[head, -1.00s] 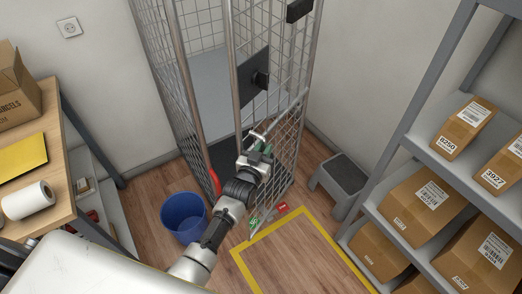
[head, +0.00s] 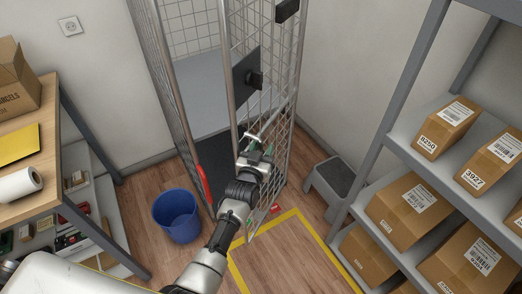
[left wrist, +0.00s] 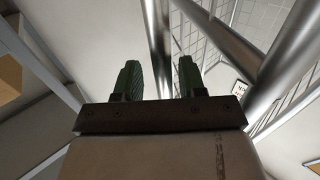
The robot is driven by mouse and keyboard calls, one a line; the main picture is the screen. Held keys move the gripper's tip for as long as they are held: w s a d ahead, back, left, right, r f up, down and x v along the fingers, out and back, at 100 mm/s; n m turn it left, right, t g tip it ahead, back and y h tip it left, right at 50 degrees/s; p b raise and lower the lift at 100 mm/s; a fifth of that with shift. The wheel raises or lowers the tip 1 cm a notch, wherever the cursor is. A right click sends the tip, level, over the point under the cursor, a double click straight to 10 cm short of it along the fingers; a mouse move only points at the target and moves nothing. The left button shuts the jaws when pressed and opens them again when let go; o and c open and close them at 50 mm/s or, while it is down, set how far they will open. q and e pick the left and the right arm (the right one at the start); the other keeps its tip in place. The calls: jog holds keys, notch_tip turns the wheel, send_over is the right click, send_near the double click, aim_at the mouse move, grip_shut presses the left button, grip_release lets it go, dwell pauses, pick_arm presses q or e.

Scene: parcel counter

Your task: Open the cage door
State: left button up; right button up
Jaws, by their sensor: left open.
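The cage door (head: 278,135) is a grey wire-mesh panel in a tube frame. It stands ajar, swung out toward me, with a gap on its left showing the cage interior. A dark plate with a black knob (head: 246,78) is on the door. My left gripper (head: 252,143) is in front of the door's lower half, close to its tube. In the left wrist view, its two green fingers (left wrist: 160,78) are apart and empty. A metal tube (left wrist: 157,45) shows beyond and between them; I cannot tell whether they touch it. My right gripper is not in view.
A blue bucket (head: 177,216) stands left of the cage. A grey step stool (head: 333,181) stands right of the door. Shelves with parcels (head: 405,208) fill the right side, a packing table (head: 40,190) the left.

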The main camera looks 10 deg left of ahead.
pick_arm(q)
jog(key=s, duration=1.1)
jog(key=shift+a+b, duration=0.4)
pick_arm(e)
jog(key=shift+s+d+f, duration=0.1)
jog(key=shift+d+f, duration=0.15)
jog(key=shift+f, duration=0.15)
